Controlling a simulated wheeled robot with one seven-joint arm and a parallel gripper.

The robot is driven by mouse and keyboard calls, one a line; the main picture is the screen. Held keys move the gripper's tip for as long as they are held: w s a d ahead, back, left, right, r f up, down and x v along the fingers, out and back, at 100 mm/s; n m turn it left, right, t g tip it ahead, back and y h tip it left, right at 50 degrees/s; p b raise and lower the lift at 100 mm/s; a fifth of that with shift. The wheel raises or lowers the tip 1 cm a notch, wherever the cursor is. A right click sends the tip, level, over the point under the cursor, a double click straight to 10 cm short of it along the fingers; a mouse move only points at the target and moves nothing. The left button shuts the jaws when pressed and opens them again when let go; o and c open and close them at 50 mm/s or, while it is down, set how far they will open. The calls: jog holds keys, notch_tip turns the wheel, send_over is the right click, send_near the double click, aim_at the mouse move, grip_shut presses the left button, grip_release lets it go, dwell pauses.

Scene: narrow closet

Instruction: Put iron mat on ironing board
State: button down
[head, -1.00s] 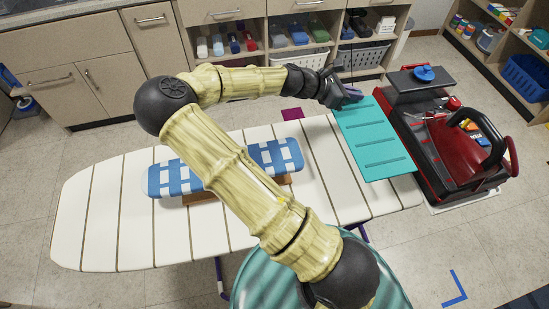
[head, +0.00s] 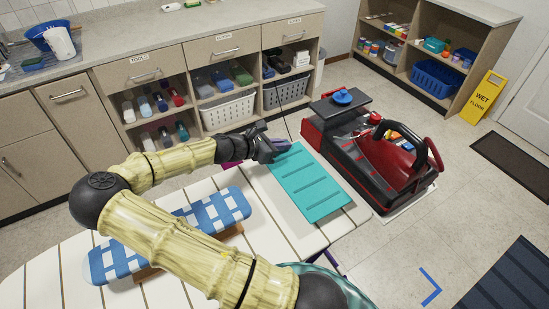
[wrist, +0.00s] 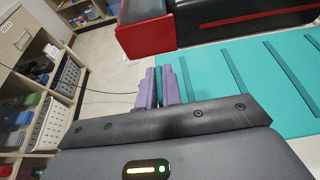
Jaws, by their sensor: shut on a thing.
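The teal ribbed iron mat (head: 308,182) is a flat sheet over the right end of the white slatted ironing board (head: 285,238) in the head view. I cannot tell whether it touches the board. My gripper (head: 277,147) is at the mat's far left corner. In the wrist view the purple fingers of my gripper (wrist: 160,88) are close together at the edge of the mat (wrist: 232,75), which stretches off to the right. The fingers are shut on the mat; the exact grip is partly hidden.
A blue-checked padded board (head: 232,205) lies on the ironing board, partly behind my arm. A red and black machine (head: 375,155) stands just right of the mat. Cabinets with baskets (head: 228,110) line the back. A yellow wet-floor sign (head: 484,97) stands right.

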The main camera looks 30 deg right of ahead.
aim_at(282, 153)
jog(key=shift+f, duration=0.15)
notch_tip(282, 153, down, 4)
jog(key=shift+r, duration=0.2)
dwell(0.4)
jog(key=c, duration=1.6)
grip_release()
jog(key=shift+o, duration=0.2)
jog(key=v, duration=1.2)
